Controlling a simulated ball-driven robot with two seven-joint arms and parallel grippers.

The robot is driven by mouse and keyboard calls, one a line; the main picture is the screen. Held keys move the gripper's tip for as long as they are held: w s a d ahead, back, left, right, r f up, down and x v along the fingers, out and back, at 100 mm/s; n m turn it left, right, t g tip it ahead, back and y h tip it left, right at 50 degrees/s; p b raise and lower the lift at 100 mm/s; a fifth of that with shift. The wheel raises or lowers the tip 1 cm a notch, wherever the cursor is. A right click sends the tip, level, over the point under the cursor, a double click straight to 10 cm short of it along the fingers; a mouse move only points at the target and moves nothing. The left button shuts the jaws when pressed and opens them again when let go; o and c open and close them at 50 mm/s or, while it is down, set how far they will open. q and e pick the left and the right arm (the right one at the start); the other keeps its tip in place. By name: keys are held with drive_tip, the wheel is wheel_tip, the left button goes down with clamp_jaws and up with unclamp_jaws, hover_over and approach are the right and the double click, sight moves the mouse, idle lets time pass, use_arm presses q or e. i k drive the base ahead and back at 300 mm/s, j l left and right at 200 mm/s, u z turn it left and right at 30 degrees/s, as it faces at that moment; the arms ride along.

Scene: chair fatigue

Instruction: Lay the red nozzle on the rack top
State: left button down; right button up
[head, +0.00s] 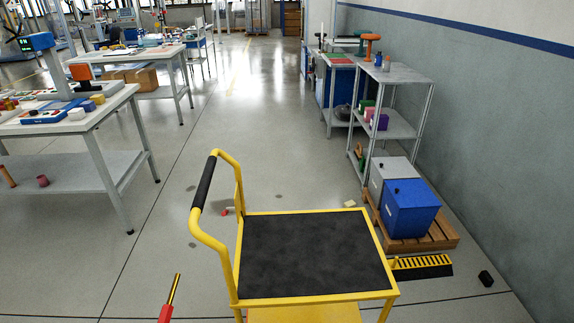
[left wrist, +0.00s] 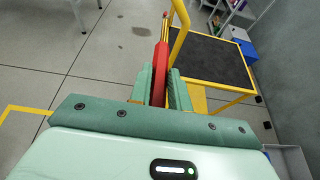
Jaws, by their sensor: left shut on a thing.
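The red nozzle (head: 166,314) with its long brass tip rises from the bottom edge of the head view, left of the yellow cart. In the left wrist view the nozzle (left wrist: 161,72) lies between the green fingers of my left gripper (left wrist: 160,80), which is shut on it. Its tip points away from the gripper. My left gripper is out of the head view. The rack is a grey metal shelf unit by the right wall; its top (head: 402,74) holds an orange-headed item (head: 371,42) and small bottles (head: 382,61) toward its far left. My right gripper is not in view.
A yellow cart with a black deck (head: 310,255) stands between the nozzle and the rack. A pallet (head: 440,236) with blue and grey boxes sits before the rack. A workbench (head: 75,122) stands at left. The near right part of the rack top is clear.

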sight(396, 78)
drive_tip(key=i+j+u, duration=0.15)
drive_tip(key=j+u, duration=0.15)
drive_tip(key=j, duration=0.15)
drive_tip(key=i+j+u, duration=0.2)
drive_tip(key=j+u, duration=0.15)
drive_tip(key=i+j+u, duration=0.3)
drive_tip(key=j, duration=0.15)
drive_tip(key=i+j+u, duration=0.3)
drive_tip(key=i+j+z, duration=0.15)
drive_tip(key=i, duration=0.25)
drive_tip(key=i+j+z, duration=0.1)
drive_tip(key=i+j, duration=0.2)
drive_tip(key=i+l+z, duration=0.15)
drive_tip(key=i+z, duration=0.6)
drive_tip(key=i, duration=0.3)
drive_tip(key=i+j+z, duration=0.15)
drive_tip(key=i+z, duration=0.25)
drive_tip(key=i, duration=0.15)
drive_tip(key=i+l+z, duration=0.3)
drive_tip(key=i+z, duration=0.6)
drive_tip(key=i, duration=0.25)
drive_tip(key=i+z, duration=0.45)
drive_tip(key=i+j+z, duration=0.45)
drive_tip(key=i, duration=0.2)
